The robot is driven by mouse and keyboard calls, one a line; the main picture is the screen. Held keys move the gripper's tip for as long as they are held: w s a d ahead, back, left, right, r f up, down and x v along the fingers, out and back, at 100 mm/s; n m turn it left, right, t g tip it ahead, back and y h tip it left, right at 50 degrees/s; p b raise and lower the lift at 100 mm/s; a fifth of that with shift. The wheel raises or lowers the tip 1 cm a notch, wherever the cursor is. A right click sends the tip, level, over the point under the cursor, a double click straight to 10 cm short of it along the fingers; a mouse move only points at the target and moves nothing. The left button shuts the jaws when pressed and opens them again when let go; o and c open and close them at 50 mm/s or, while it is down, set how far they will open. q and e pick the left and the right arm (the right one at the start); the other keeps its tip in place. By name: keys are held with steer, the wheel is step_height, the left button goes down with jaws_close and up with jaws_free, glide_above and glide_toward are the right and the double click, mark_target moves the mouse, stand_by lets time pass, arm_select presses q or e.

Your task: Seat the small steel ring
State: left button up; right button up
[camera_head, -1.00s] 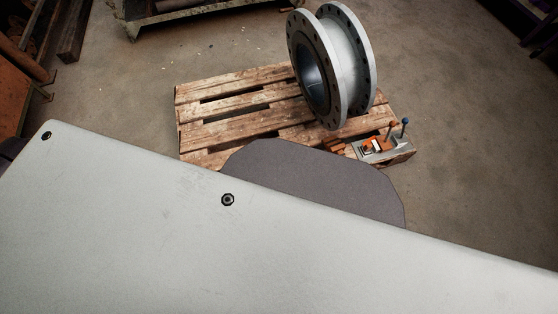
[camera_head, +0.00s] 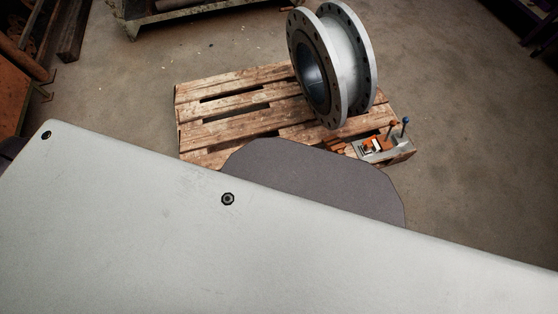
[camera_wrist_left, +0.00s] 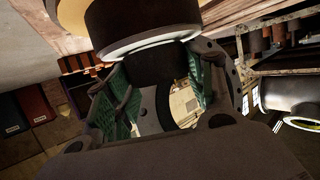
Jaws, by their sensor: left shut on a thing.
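In the left wrist view my left gripper (camera_wrist_left: 158,78) shows its two fingers with green ribbed pads. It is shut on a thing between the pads. A dark curved band (camera_wrist_left: 165,105) shows between the fingers, and I cannot tell for sure that it is the small steel ring. A dark round body with a pale rim (camera_wrist_left: 150,42) lies just beyond the fingertips; whether they touch it is unclear. In the head view a large steel flanged pipe (camera_head: 345,55) with a dark bore stands on a wooden pallet (camera_head: 225,100). Neither gripper shows in the head view.
An orange and grey fixture (camera_head: 375,146) with upright knobbed levers sits at the pallet's right front corner. A metal rack (camera_head: 180,12) stands behind, and rusty pieces (camera_head: 15,85) are at the left. The floor right of the pallet is clear.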

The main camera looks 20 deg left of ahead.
arm_select(q)
steer(key=shift+f, duration=0.15)
steer(key=o, duration=1.1)
steer(key=shift+o, duration=0.2)
steer(key=shift+s, duration=0.2)
steer(key=v, duration=1.1)
steer(key=shift+s+r, duration=0.2)
steer(key=shift+r, duration=0.05)
steer(key=shift+a, duration=0.15)
